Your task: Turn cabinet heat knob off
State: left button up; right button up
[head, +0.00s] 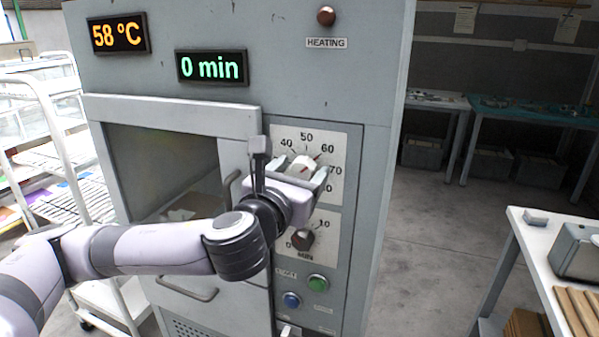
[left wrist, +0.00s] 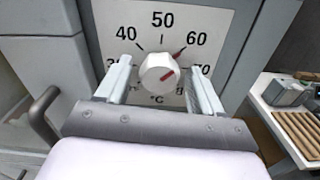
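The white heat knob (head: 304,162) sits on the cabinet's temperature dial plate (head: 333,150). It also shows in the left wrist view (left wrist: 158,72), where its red mark points near 60. My left gripper (left wrist: 160,82) is open, with one finger on each side of the knob and visible gaps between. In the head view the left gripper (head: 302,172) reaches the dial from the left and hides its lower left part. The cabinet (head: 366,190) has displays reading 58 °C (head: 118,34) and 0 min (head: 212,67). My right gripper is in neither view.
A dark timer knob (head: 303,239) sits below the dial, above a green button (head: 317,283) and a blue button (head: 291,300). The cabinet door (head: 180,112) has handles. A white rack (head: 60,150) stands left, a white table (head: 545,240) right. The floor between is clear.

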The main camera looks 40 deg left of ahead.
pick_arm(q)
jog(key=c, duration=0.9)
jog(key=shift+o, duration=0.2)
